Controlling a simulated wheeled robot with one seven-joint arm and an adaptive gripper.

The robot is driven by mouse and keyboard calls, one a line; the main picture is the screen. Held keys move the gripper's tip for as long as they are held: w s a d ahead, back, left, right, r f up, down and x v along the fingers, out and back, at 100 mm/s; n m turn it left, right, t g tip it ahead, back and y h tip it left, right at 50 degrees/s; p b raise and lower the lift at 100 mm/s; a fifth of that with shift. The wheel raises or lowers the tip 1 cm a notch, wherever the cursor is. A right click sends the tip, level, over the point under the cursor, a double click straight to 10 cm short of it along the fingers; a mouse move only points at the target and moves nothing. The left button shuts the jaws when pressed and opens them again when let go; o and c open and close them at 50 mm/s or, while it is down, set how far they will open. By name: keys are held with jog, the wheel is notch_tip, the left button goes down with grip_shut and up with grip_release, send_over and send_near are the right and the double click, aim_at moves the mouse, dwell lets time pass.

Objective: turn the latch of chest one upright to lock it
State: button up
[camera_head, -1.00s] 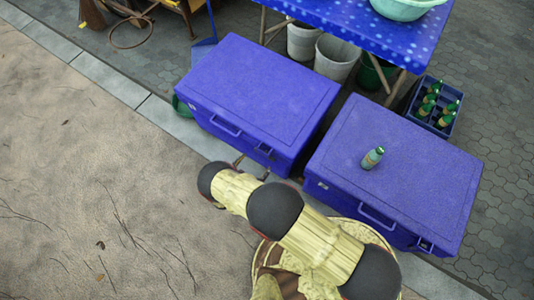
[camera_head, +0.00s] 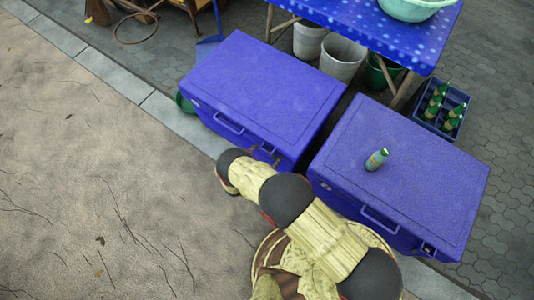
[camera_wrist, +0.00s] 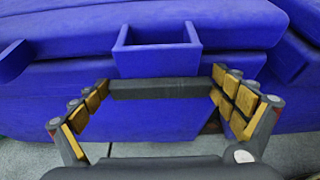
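Two blue chests stand side by side in the head view, a left chest (camera_head: 262,88) and a right chest (camera_head: 425,165), both with lids down. Neither is visibly labelled as chest one. In the wrist view, a dark grey latch bar (camera_wrist: 158,89) lies horizontal across the blue chest front (camera_wrist: 150,122), just under a blue U-shaped bracket (camera_wrist: 157,60). My gripper (camera_wrist: 160,90) is open, its yellow-padded fingers at either end of the bar. I cannot tell whether they touch it.
Behind are a blue table (camera_head: 370,30), buckets (camera_head: 342,58) and a crate of green bottles (camera_head: 440,104). Open sandy ground (camera_head: 90,180) lies to the left.

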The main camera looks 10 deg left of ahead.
jog(key=c, duration=0.6)
jog(key=shift+f+h+b, duration=0.15)
jog(key=shift+h+b, duration=0.15)
jog(key=shift+b, duration=0.3)
jog(key=n+b, duration=0.1)
jog(key=b, duration=0.1)
jog(key=n+h+b, duration=0.1)
jog(key=b, duration=0.1)
jog(key=shift+a+f+g, duration=0.2)
jog(key=shift+g, duration=0.2)
jog(key=n+h+b, duration=0.1)
jog(key=n+b, duration=0.1)
jog(key=b, duration=0.2)
jog(key=shift+w+h, duration=0.1)
jog(key=shift+h, duration=0.3)
jog(key=n+h, duration=0.1)
jog(key=n, duration=0.1)
jog(key=n+h+b, duration=0.1)
jog(key=shift+a+n, duration=0.2)
jog(key=shift+n, duration=0.2)
jog(key=n+h, duration=0.1)
jog(key=n, duration=0.1)
jog(key=n+t+h, duration=0.1)
jog(key=n, duration=0.2)
jog(key=shift+w+a+f, duration=0.1)
jog(key=shift+f, duration=0.05)
jog(key=shift+n, duration=0.4)
